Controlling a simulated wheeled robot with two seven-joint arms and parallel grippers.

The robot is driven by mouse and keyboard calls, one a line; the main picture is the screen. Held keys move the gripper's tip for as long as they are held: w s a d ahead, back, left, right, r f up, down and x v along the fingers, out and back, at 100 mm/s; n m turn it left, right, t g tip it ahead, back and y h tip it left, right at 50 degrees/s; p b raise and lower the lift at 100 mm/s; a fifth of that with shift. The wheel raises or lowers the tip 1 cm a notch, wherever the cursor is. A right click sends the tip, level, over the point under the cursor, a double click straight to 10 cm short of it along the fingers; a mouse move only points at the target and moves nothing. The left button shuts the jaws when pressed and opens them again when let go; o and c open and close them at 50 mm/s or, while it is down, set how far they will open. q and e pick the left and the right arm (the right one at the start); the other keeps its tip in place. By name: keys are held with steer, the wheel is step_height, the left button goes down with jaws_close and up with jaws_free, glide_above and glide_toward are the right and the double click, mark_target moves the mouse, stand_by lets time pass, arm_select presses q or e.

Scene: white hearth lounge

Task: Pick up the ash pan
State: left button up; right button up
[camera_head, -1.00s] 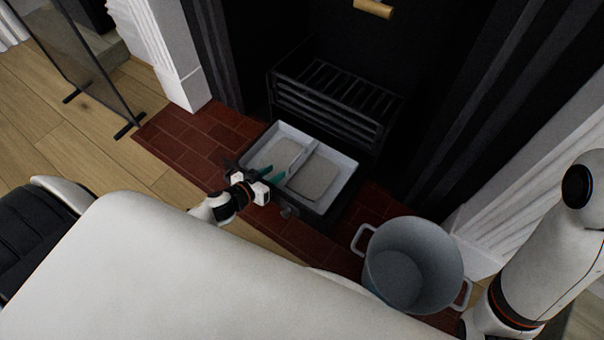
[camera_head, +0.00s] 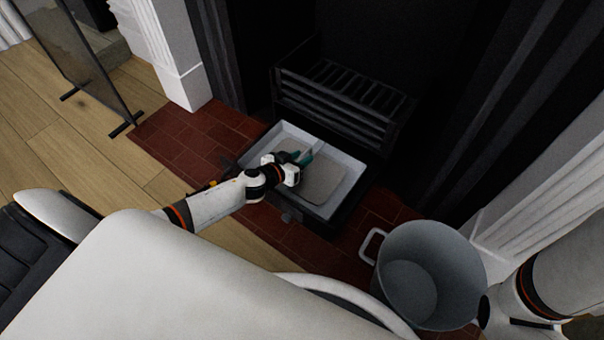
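The ash pan (camera_head: 349,183) is a light grey rectangular tray with a flat layer of grey ash in it. It sits in a dark open drawer-like frame in front of the black grate. A thin raised bar crosses the middle of the pan. My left gripper (camera_head: 305,158) reaches in from the left over the pan, its teal fingertips at this bar. The wrist hides the pan's left part. I cannot tell whether the fingers are closed on the bar. My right arm is at the lower right edge; its gripper does not show.
A grey two-handled bucket (camera_head: 455,275) stands on the red brick hearth (camera_head: 190,135), right of the pan and beside my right arm. The black grate (camera_head: 340,100) is just behind the pan. A glass screen (camera_head: 85,60) stands at upper left. Wood floor lies left.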

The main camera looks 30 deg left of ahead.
arm_select(q)
steer(key=shift+w+f, duration=0.15)
steer(key=shift+w, duration=0.2)
jaws_close()
stand_by(1.2)
